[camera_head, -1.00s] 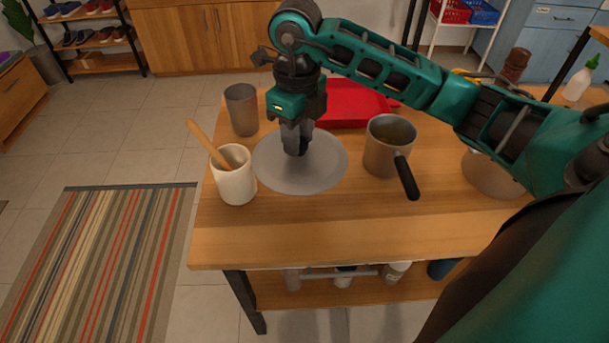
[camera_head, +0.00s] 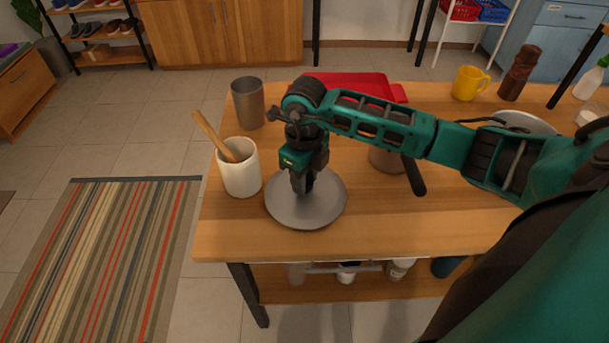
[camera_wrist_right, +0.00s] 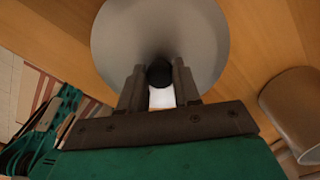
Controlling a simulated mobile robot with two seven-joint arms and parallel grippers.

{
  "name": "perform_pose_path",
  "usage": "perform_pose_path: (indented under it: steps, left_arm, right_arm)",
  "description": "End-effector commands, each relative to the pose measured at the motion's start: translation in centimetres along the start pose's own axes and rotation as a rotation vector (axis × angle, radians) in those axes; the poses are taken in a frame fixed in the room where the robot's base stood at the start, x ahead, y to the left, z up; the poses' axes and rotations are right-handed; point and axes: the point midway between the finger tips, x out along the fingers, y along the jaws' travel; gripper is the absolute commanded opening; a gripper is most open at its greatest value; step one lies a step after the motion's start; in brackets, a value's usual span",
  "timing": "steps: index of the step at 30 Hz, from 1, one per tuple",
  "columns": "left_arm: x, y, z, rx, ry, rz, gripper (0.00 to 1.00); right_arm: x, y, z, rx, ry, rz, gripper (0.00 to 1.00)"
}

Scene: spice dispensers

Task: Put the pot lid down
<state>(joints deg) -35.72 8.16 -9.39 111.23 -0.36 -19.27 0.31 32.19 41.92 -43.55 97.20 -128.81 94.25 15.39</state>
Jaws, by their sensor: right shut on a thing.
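The pot lid (camera_head: 321,208) is a round grey disc at the front left of the wooden table, low over or on the tabletop; I cannot tell whether it touches. My right gripper (camera_head: 302,188) points down at its middle and is shut on its dark knob. In the right wrist view, the knob (camera_wrist_right: 159,74) sits between the fingers of the gripper (camera_wrist_right: 160,90), with the grey lid (camera_wrist_right: 160,25) beyond. The saucepan (camera_head: 384,159) stands to the right, partly hidden behind my right arm. My left gripper is not in view.
A white crock (camera_head: 241,178) with a wooden spoon stands close left of the lid. A metal cup (camera_head: 248,104) and a red tray (camera_head: 350,84) are behind. A yellow mug (camera_head: 469,83) and a brown mill (camera_head: 519,73) stand back right. The table's front strip (camera_head: 400,232) is clear.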

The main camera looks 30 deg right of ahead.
Motion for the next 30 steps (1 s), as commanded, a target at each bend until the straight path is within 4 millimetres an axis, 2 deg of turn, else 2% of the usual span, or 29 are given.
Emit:
perform_pose_path:
  steps: [5,6,14,24,26,30]
  left_arm:
    - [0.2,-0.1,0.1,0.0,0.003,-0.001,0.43]
    - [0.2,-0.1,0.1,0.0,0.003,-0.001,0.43]
    - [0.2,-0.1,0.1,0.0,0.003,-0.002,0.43]
    - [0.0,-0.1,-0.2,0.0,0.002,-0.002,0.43]
    - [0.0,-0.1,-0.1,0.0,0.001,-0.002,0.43]
    - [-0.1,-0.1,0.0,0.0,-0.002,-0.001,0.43]
  right_arm:
    - [0.3,0.0,0.0,0.0,0.0,0.0,0.0]
    - [0.3,0.0,0.0,0.0,0.0,0.0,0.33]
    - [0.2,0.0,0.0,0.001,0.0,0.0,0.57]
    - [-0.5,0.0,0.0,0.001,-0.002,-0.001,0.57]
    - [-1.2,-0.1,0.1,0.0,-0.005,-0.002,0.57]
    - [-4.0,-0.1,0.1,-0.001,-0.005,-0.003,0.57]
